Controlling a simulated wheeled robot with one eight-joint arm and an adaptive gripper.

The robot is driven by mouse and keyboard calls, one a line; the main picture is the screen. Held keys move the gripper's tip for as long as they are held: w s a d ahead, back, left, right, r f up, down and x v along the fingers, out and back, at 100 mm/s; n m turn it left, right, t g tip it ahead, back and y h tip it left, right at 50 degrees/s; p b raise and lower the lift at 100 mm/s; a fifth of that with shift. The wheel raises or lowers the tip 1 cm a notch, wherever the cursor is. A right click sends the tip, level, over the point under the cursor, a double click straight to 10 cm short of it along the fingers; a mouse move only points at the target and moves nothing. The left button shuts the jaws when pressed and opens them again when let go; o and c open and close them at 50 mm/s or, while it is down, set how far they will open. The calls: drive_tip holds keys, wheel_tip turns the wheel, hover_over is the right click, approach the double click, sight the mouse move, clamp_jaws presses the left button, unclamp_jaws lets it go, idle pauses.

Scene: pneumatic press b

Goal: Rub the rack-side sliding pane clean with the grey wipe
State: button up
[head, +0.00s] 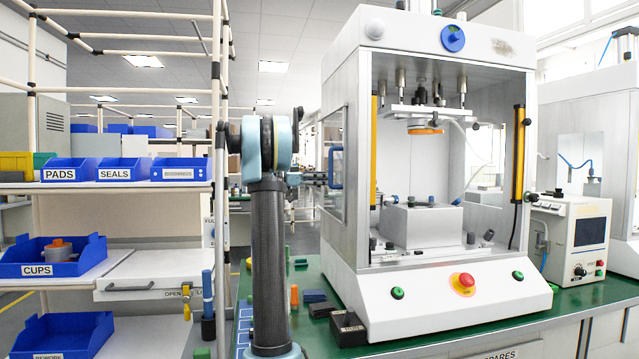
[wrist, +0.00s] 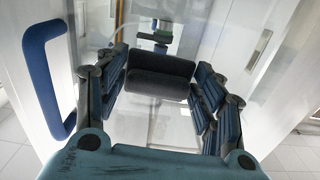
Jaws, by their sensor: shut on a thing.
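My gripper (head: 318,179) is at the left side of the press, level with the blue handle of the rack-side sliding pane (head: 333,132). In the wrist view my gripper (wrist: 160,70) is shut on a dark grey padded wipe (wrist: 160,86), held crosswise between the fingers. The clear pane (wrist: 165,130) lies behind the wipe, with its blue handle (wrist: 48,80) at the left. I cannot tell whether the wipe touches the glass. No clear dirt shows on the pane, and the wipe is hidden in the head view.
The white press (head: 440,300) stands on a green bench (head: 590,300). Several small coloured parts and a black box (head: 348,328) lie by its left front. A rack with blue bins (head: 50,255) stands at the left. A control box (head: 570,240) is to the right.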

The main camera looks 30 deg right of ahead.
drive_tip(key=shift+s+d, duration=0.2)
drive_tip(key=shift+d, duration=0.5)
drive_tip(key=shift+w, duration=0.15)
drive_tip(key=w, duration=0.1)
drive_tip(key=w+d, duration=0.1)
drive_tip(key=w, duration=0.1)
drive_tip(key=shift+w, duration=0.25)
idle(0.4)
drive_tip(key=shift+s+a, duration=0.15)
drive_tip(key=shift+s, duration=0.9)
drive_tip(key=shift+s+a, duration=0.1)
drive_tip(key=shift+s, duration=0.9)
drive_tip(key=shift+a, duration=0.1)
drive_tip(key=shift+v, duration=2.95)
